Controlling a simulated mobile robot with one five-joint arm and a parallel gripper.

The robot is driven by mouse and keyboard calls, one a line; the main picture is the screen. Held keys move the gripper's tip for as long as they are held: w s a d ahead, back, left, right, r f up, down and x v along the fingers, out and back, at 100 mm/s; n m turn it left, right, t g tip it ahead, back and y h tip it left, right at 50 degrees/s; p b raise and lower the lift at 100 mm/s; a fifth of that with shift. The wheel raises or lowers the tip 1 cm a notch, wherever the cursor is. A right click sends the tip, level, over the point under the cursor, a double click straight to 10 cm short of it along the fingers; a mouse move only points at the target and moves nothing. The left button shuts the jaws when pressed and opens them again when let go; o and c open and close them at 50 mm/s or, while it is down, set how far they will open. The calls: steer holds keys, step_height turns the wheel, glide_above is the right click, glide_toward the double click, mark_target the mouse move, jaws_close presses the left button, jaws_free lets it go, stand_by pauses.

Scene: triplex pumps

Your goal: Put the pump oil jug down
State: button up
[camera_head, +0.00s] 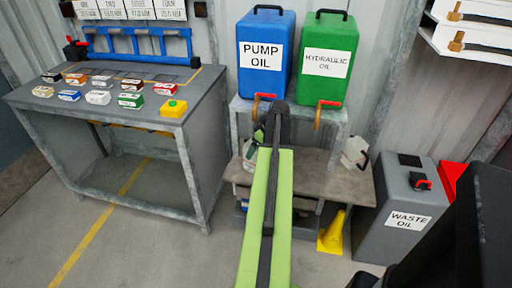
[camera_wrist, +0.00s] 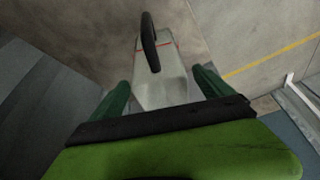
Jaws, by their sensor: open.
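A pale jug (camera_wrist: 165,88) with a black handle (camera_wrist: 149,42) and a thin red line lies between my gripper's two green fingers (camera_wrist: 161,90) in the wrist view. The fingers are apart, one on each side of it; whether either touches it I cannot tell. In the head view my gripper (camera_head: 259,136) is at the left of the low brown shelf, under the blue tank. The jug (camera_head: 250,156) there is mostly hidden by my arm. No label on it can be read.
A blue pump oil tank (camera_head: 265,55) and a green hydraulic oil tank (camera_head: 327,60) with taps stand above the brown shelf (camera_head: 318,185). Another pale jug (camera_head: 355,152) is at its right. A waste oil bin (camera_head: 400,212) and yellow cone (camera_head: 332,232) stand right, a workbench (camera_head: 110,105) left.

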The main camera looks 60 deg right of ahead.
steer(key=p+v, duration=0.6)
steer(key=v, duration=0.2)
steer(key=shift+r, duration=0.3)
steer(key=shift+s+r+p, duration=0.15)
steer(key=shift+r+p, duration=0.1)
steer(key=shift+p, duration=0.25)
steer(key=shift+f, duration=0.1)
